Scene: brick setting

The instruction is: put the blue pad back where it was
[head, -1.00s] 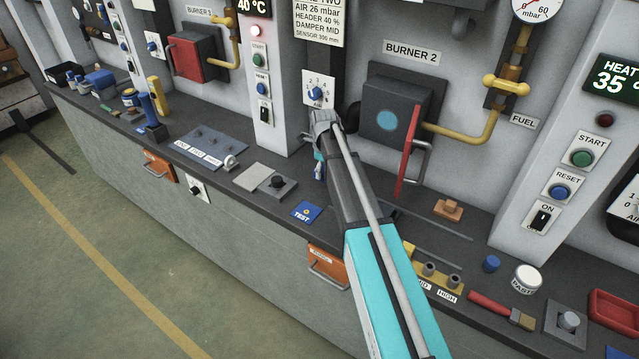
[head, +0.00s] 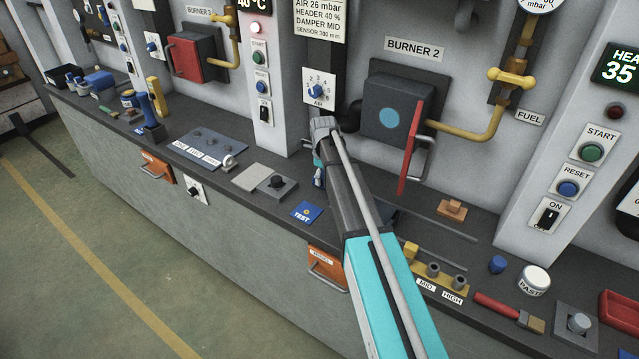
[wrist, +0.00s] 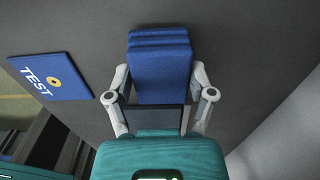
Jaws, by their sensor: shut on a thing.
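The blue pad (wrist: 160,75) shows in the wrist view as a dark blue block with ridged layers at its far end. My gripper (wrist: 160,82) is shut on it, with one pale finger along each side. The dark grey counter lies behind the pad; I cannot tell whether they touch. In the head view my arm hides most of the gripper and pad, above the counter (head: 255,205) in front of burner 2. A flat blue TEST plate (wrist: 50,77) lies left of the pad, apart from it, and also shows in the head view (head: 306,212).
A brown block (head: 452,208) and a yellow socket rack (head: 445,278) are on the right.

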